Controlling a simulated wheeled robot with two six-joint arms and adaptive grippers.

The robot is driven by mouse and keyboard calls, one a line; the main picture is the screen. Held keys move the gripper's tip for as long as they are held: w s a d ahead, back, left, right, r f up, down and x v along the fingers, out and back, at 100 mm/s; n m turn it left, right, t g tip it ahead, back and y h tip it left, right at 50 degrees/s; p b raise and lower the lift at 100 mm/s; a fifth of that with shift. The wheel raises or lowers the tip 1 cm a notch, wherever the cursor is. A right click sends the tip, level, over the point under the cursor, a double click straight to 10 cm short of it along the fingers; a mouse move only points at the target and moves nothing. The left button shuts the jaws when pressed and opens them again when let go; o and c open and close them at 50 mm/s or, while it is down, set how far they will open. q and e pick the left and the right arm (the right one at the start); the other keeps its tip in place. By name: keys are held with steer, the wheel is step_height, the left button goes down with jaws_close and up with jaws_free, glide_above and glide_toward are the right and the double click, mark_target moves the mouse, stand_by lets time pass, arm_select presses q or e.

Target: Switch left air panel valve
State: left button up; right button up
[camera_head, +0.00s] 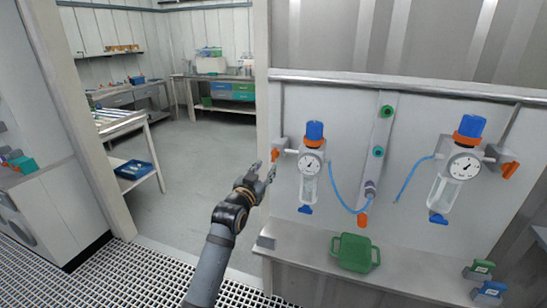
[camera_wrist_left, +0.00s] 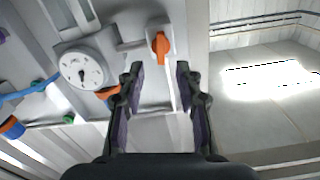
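The left air panel valve (camera_head: 275,154) has a small orange handle and sits on the left side of the left regulator (camera_head: 311,160), which has a blue knob, a round gauge and a clear bowl. In the left wrist view the orange handle (camera_wrist_left: 161,46) lies just beyond the fingertips, roughly centred between them, on a pale mount. My left gripper (camera_head: 264,170) is in front of and slightly below this valve in the head view. Its two dark fingers are apart and empty in the left wrist view (camera_wrist_left: 160,78). My right gripper is not seen.
A second regulator (camera_head: 461,165) with its own orange handle (camera_head: 510,169) hangs at the right. Blue hoses run beside a grey manifold (camera_head: 379,140). A green case (camera_head: 355,252) lies on the ledge (camera_head: 400,273) below. A door frame edge (camera_head: 262,60) stands close left of the panel.

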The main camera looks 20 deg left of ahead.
mark_target(273, 157)
arm_select(q)
steer(key=w+p, duration=0.1)
steer(key=w, duration=0.6)
steer(key=shift+w, duration=0.2)
steer(key=shift+c, duration=0.4)
jaws_close()
